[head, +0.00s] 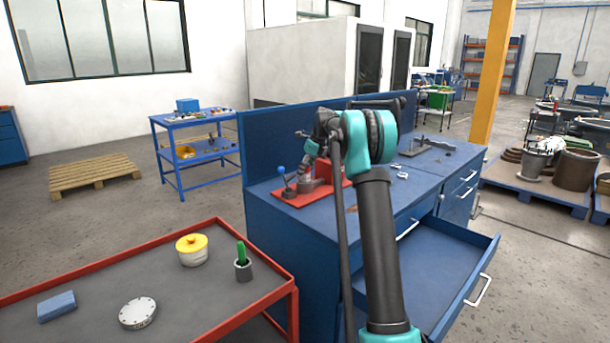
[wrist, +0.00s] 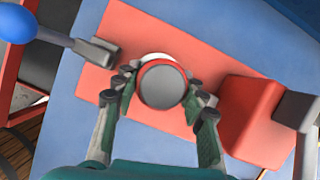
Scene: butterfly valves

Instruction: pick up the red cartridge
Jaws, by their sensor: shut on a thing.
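The red cartridge (wrist: 163,85) shows in the wrist view as a round piece with a grey top and a red rim. My gripper (wrist: 162,90) is shut on it, one finger on each side. It is over a red base plate (wrist: 97,66), and a white round part (wrist: 156,57) shows just behind it. I cannot tell whether the cartridge touches the plate. In the head view my gripper (head: 307,172) is low over the red plate (head: 292,198) on the blue workbench, and the cartridge is not clear there.
A blue-knobbed lever (wrist: 62,38) and a red block (wrist: 252,118) flank the cartridge on the plate. The workbench (head: 325,227) has an open drawer (head: 450,285) at right. A red-rimmed table (head: 90,308) holding small parts stands at front left.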

